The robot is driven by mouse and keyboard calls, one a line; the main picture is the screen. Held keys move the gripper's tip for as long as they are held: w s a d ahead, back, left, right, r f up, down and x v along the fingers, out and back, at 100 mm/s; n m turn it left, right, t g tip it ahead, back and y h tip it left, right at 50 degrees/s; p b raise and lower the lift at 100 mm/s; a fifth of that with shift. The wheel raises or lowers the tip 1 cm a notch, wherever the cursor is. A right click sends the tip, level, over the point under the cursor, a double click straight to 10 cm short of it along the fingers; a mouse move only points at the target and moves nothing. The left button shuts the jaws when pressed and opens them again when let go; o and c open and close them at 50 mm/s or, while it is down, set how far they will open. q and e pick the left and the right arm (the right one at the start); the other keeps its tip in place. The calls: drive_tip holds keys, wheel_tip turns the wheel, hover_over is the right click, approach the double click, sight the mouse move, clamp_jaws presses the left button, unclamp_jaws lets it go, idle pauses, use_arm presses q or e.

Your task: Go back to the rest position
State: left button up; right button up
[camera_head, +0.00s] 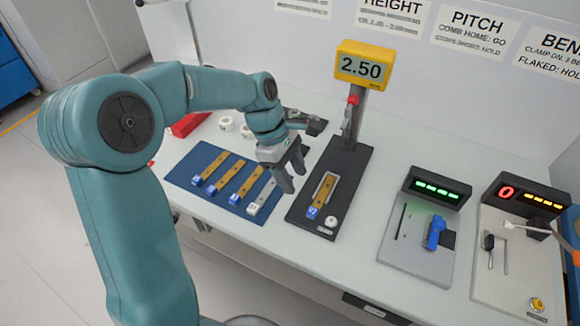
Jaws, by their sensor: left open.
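My left arm comes in from the left. My left gripper (291,178) is open and points down above the table (353,232), between a blue mat (217,208) and a dark gauge stand. I see nothing between its fingers. The mat holds brass strips with blue ends (230,184) and a paler strip with a white end (262,199). The gauge stand (343,163) has a yellow display (361,68) reading 2.50, and another brass strip (322,193) lies on its base. My right gripper is not in view.
Right of the stand is a grey station (413,247) with a green-lit display and a blue clamp (434,232). Farther right is a station (505,268) with a red 0. White rings (226,123) and a red object (189,124) lie behind the mat. Wall signs hang behind.

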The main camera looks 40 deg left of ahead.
use_arm(q)
drive_tip(key=shift+v, duration=0.95)
drive_tip(key=shift+s+f, duration=0.1)
